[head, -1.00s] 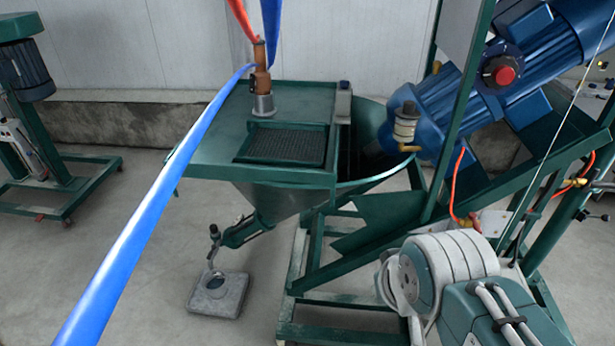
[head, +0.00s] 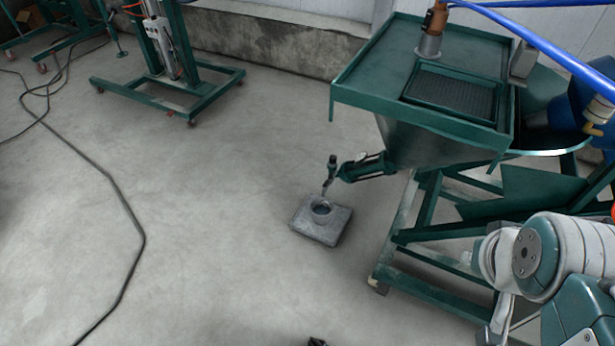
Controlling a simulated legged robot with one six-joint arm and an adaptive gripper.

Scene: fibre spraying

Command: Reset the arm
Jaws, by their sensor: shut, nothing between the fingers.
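Part of my arm (head: 545,262) shows at the lower right, with pale grey and dark green rounded joints. A pale link runs down from it towards the bottom edge.
A green hopper machine (head: 378,72) stands at the upper right, with a blue hose (head: 545,42) above it. A grey block (head: 322,222) lies on the floor. A wheeled green stand (head: 172,102) and black cable (head: 128,215) are left. Much floor is clear.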

